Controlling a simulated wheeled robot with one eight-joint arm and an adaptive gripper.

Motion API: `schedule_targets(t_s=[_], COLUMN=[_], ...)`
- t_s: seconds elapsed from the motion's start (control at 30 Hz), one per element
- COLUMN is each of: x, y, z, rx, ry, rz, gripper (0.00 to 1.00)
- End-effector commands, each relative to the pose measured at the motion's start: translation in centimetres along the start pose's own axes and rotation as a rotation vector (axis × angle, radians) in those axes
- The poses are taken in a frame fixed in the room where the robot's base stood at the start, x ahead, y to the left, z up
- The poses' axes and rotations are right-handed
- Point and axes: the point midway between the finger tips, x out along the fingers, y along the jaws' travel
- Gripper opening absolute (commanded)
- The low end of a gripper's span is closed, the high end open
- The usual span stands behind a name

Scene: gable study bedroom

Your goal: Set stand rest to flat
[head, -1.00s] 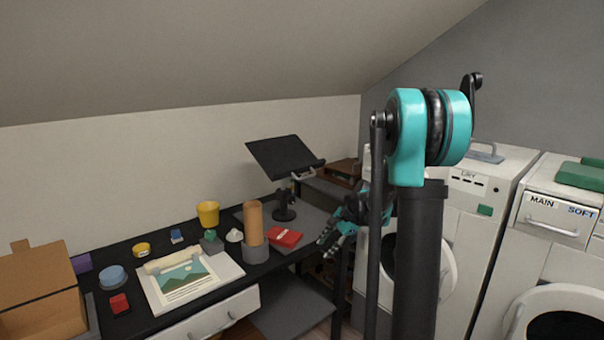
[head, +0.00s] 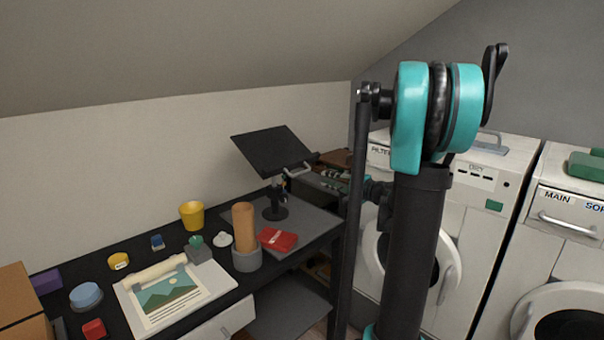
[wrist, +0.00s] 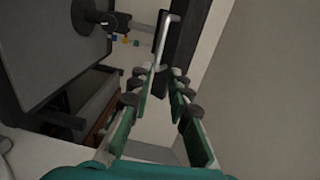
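The stand (head: 276,210) has a round black base and a short post on the desk's right end. Its black rest (head: 270,148) is tilted, not level. A pale handle (head: 299,170) is at the rest's right edge; it also shows in the wrist view (wrist: 165,38). In the wrist view the rest is a dark slab (wrist: 192,50). My gripper (wrist: 163,73) is open, its two fingers apart, with the handle just beyond and between the fingertips. Whether a fingertip touches it I cannot tell. In the head view my gripper is small and partly hidden by my arm.
The black desk (head: 215,298) holds a yellow cup (head: 192,215), an orange cylinder (head: 244,228), a red packet (head: 277,240) and a picture sheet (head: 172,296). White washing machines (head: 474,200) stand at the right. A wall and sloping ceiling lie behind the desk.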

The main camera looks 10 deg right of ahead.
Motion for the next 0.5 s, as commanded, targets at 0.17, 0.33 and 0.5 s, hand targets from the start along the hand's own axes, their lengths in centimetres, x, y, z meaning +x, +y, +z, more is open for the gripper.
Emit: schedule_targets(t_s=[0.17,0.33,0.5], x=[3.8,7.2,10.2], y=[0.0,0.0,0.0], z=[0.2,0.2,0.1], rx=[0.0,0.0,0.0], ry=[-0.005,-0.004,-0.004], rz=[0.0,0.0,0.001], gripper=[0.18,0.18,0.18])
